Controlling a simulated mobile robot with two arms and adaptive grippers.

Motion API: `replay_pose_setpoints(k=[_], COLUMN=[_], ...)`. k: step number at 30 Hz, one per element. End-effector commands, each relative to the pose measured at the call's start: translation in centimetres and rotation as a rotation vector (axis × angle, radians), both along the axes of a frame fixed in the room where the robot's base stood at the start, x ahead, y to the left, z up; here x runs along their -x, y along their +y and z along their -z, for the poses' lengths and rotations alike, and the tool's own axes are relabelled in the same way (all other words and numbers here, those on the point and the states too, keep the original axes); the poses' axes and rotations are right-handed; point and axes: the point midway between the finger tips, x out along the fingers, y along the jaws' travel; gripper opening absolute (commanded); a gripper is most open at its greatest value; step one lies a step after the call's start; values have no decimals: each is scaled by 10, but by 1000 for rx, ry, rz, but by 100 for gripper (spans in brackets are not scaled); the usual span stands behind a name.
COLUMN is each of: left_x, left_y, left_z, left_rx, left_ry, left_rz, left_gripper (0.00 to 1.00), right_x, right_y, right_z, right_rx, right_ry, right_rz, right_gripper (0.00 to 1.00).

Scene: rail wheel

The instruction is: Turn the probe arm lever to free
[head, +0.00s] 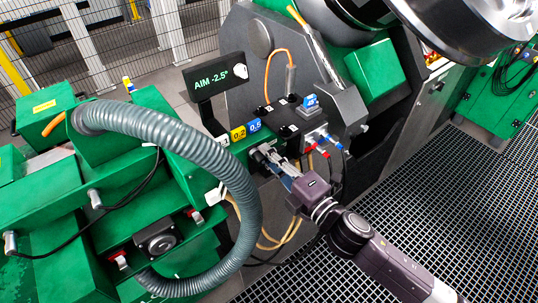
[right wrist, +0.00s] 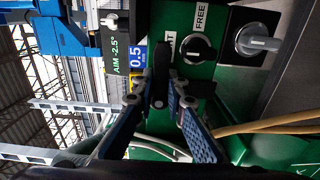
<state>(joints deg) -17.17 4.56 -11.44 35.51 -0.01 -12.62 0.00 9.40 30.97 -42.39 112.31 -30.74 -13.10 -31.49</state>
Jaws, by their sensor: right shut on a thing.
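My right gripper (head: 272,160) reaches the front of the green and black control panel from the lower right in the head view. In the right wrist view its two fingers (right wrist: 160,98) are closed around a dark upright bar (right wrist: 160,68), which looks like a lever handle. The fingers hide much of it. A white FREE label (right wrist: 201,15) is up and right of the bar. Another white label (right wrist: 190,47), ending in "AT", is partly covered. My left gripper is not in view.
A display (head: 220,83) reads AIM -2.5°. A yellow 0.2 tag (head: 238,133) and a blue 0.5 tag (head: 254,125) are above the gripper. A thick grey hose (head: 190,140) arches left; yellow cables (head: 280,240) hang below.

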Motion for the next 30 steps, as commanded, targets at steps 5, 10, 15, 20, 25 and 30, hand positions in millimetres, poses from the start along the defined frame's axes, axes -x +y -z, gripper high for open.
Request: replay_pose_setpoints(k=[5, 10, 15, 20, 25, 30], left_x=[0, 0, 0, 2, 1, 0], left_y=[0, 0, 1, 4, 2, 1], left_z=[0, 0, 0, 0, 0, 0], left_rx=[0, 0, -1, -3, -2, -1], left_ry=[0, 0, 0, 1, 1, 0], left_rz=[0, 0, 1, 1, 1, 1], left_gripper=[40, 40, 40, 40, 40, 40], right_x=[1, 1, 0, 2, 17, 40], right_y=[1, 1, 0, -1, -11, -28], right_z=[-1, -1, 0, 0, 2, 2], right_rx=[3, 2, 1, 1, 2, 2], right_ry=[-6, -4, -2, -1, 2, 3], right_rz=[-4, -3, -1, 0, -1, 0], right_gripper=[13, 30, 30, 30, 30, 30])
